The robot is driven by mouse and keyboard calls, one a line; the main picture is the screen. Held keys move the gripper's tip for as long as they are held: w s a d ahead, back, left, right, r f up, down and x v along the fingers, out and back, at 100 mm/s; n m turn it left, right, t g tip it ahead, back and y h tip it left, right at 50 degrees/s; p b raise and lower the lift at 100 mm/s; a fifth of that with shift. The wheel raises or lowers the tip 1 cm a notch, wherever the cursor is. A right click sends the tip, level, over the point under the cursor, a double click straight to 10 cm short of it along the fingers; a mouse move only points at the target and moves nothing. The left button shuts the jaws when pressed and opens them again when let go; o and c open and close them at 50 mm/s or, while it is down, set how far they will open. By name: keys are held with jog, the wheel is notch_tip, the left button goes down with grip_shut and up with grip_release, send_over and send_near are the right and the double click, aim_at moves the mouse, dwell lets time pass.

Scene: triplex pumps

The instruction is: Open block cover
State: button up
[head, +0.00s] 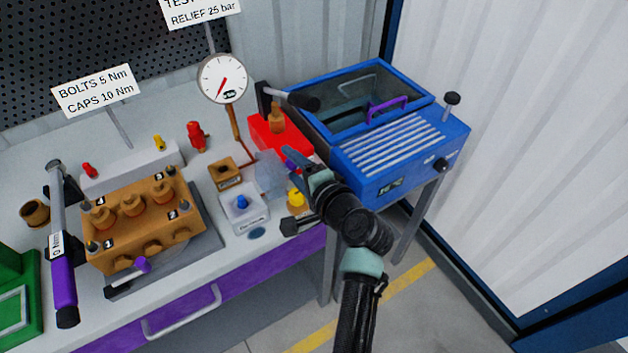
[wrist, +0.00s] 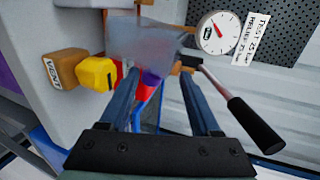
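A small translucent grey panel (head: 270,174), which may be the block cover, stands among the fittings right of the brass pump block (head: 143,225). In the wrist view the panel (wrist: 145,42) is just beyond and between my fingertips, partly overlapping them; I cannot tell whether they touch it. My gripper (head: 291,162) is open, its two fingers (wrist: 157,75) apart with nothing clearly held. The yellow knob (head: 296,197) on the VENT block (wrist: 66,70) is beside the panel; it also shows in the wrist view (wrist: 97,73).
The red hand pump (head: 281,138) with its black-ended lever (wrist: 252,122) is close to my gripper. A gauge (head: 223,78) stands behind. A white block with a blue knob (head: 242,204) is left of the panel. A blue washer cabinet (head: 405,150) is right; a torque wrench (head: 61,245) lies left.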

jog(key=v, duration=1)
jog(key=shift+d, duration=0.15)
jog(key=shift+s+r, duration=0.1)
